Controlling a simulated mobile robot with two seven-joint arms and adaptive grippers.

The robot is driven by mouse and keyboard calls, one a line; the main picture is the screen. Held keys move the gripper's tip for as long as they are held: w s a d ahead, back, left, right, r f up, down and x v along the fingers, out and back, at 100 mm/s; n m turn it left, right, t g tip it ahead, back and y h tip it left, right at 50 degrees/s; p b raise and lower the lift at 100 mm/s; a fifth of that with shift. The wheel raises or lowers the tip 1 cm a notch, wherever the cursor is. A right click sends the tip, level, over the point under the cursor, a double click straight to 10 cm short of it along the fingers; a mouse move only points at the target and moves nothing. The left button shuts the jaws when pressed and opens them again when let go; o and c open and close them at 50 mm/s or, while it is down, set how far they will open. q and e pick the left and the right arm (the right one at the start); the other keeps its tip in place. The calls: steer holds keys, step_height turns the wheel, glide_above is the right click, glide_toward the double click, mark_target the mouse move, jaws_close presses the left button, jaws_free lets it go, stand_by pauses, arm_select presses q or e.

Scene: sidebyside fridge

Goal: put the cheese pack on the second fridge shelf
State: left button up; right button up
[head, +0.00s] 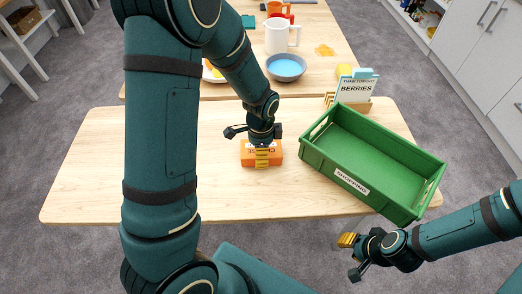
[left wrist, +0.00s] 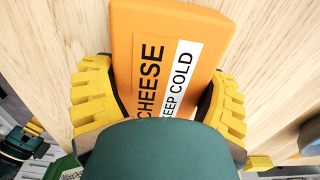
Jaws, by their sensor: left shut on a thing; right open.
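The cheese pack (head: 248,158) is an orange block with a white label, on the light wooden table left of the green crate. In the left wrist view the pack (left wrist: 165,30) shows the words CHEESE and KEEP COLD. My left gripper (head: 262,157) reaches down onto the pack from above. In the left wrist view its yellow fingers (left wrist: 160,98) are shut on the pack's two sides. My right gripper (head: 352,256) is open and empty, off the table's front edge at lower right. No fridge shelf is recognisable in these views.
The empty green crate (head: 343,178) stands on the right of the table (head: 100,165). A berries sign (head: 357,90) stands behind it. The table's left side is clear.

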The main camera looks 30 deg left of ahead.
arm_select(q)
steer(key=o, duration=0.9)
steer(key=shift+f, duration=0.1)
steer(key=shift+c, duration=0.2)
steer(key=o, duration=0.3)
